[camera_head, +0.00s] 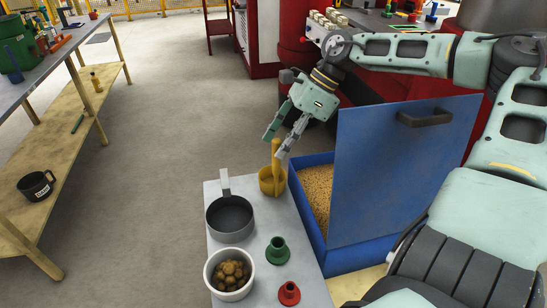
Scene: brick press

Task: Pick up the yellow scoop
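The yellow scoop (271,182) stands on the far end of a light grey table (296,234), its bowl low and its handle pointing up. My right gripper (275,146) reaches in from the upper right and points down at the scoop. Its two fingers are apart, with the top of the handle appearing between the fingertips. I cannot tell whether a finger touches the handle. My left gripper is not in view.
A grey pan (229,218), a white bowl of brown lumps (229,273), a green funnel-like piece (277,251) and a red one (289,293) share the table. To the right is a blue bin (309,216) of grain with a raised lid (385,165).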

